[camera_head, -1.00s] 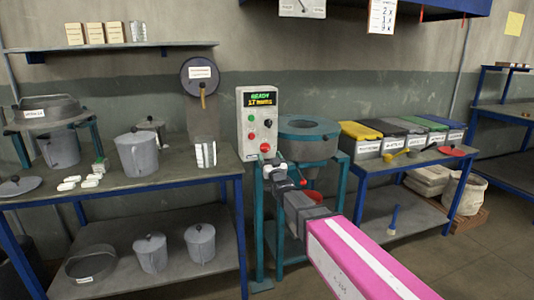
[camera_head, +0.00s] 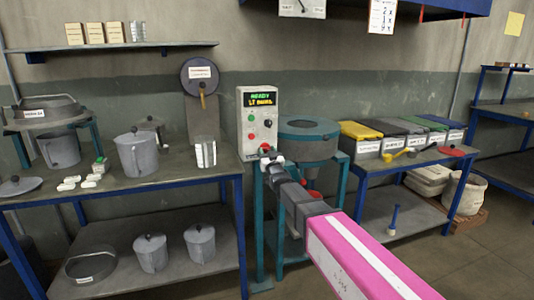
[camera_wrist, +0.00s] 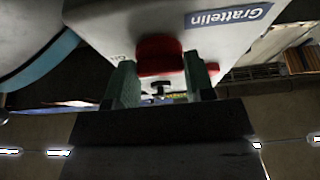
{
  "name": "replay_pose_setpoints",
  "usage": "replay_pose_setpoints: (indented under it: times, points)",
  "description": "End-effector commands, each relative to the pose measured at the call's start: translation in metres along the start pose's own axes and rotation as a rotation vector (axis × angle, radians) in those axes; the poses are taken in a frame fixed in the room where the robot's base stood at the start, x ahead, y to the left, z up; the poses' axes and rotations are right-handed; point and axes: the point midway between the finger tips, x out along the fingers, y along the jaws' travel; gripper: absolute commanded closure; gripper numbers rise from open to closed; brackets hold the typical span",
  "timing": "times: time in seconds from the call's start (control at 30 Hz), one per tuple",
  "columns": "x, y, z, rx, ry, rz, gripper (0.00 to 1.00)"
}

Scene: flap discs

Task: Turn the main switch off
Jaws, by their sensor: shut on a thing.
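The control box (camera_head: 258,104) is pale grey, with a lit display reading "READY" (camera_head: 261,98) and several buttons on its front. The red main switch knob (camera_head: 265,147) is low on the box front, partly covered by my gripper. My gripper (camera_head: 269,158) is at the box's lower front. In the wrist view the red knob (camera_wrist: 160,52) lies between the two greenish fingers of my gripper (camera_wrist: 160,85), which are shut on it. The knob's far side and its exact turned position cannot be told.
A grey machine bowl (camera_head: 309,140) on a teal frame stands just right of the box. Lidded bins (camera_head: 360,145) stand on a blue table at right.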

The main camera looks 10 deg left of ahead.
Motion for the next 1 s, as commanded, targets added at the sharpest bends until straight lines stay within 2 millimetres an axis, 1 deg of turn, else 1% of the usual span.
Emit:
replay_pose_setpoints:
  times: [0.17,0.37,1.0]
  points:
    - [-0.0002,0.001,0.0002,-0.053,0.0,-0.021,0.75]
    - [-0.0001,0.0019,0.0002,-0.176,-0.001,-0.072,0.75]
    - [0.0009,0.0056,-0.0021,-0.734,-0.001,-0.302,0.75]
